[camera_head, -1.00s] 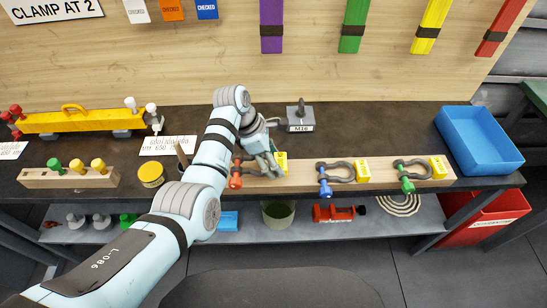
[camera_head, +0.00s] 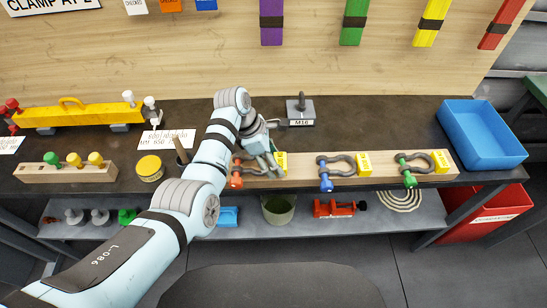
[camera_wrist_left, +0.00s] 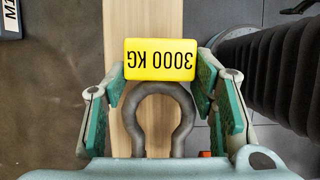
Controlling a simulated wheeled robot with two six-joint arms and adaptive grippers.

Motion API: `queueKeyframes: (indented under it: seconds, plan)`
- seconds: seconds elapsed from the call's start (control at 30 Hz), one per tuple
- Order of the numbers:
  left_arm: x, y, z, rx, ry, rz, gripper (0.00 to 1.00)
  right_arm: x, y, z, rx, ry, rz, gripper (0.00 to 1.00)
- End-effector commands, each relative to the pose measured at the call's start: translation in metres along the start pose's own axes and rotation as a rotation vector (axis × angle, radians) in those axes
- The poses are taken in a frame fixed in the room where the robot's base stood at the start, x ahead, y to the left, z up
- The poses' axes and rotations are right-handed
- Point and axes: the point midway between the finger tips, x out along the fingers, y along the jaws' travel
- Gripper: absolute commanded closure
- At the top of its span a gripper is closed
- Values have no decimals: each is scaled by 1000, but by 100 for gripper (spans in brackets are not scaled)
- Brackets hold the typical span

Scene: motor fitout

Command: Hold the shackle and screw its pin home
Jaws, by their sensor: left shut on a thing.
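A grey bow shackle with an orange pin (camera_head: 236,181) lies on the wooden block at the left end of the row of shackles. My left gripper (camera_head: 270,165) reaches down over it and partly hides it in the head view. In the left wrist view the shackle's grey bow (camera_wrist_left: 158,110) and its yellow 3000 KG tag (camera_wrist_left: 160,60) lie between the green finger pads of my left gripper (camera_wrist_left: 161,72). The pin is mostly hidden there. My right gripper is not in view.
Shackles with blue (camera_head: 325,181) and green (camera_head: 409,178) pins lie to the right on the wooden block (camera_head: 383,181). An M16 stand (camera_head: 300,111) is behind. A blue bin (camera_head: 482,135) stands far right.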

Motion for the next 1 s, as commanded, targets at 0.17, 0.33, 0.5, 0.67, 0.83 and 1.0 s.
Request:
queueKeyframes:
  seconds: [0.17, 0.33, 0.5, 0.67, 0.83, 1.0]
  plan:
    - [5, 1, -2, 1, -1, 2, 82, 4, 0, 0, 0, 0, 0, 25]
    - [9, 1, -4, 1, -1, 3, 82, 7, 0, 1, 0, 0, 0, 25]
    - [14, 1, -6, 1, -1, 2, 82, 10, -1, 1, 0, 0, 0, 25]
    - [18, 0, -7, 0, -1, 1, 82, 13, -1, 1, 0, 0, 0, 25]
    - [19, 1, -8, 0, -1, 2, 82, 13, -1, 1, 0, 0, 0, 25]
    - [20, 0, -8, 0, 0, 1, 42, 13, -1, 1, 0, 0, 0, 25]
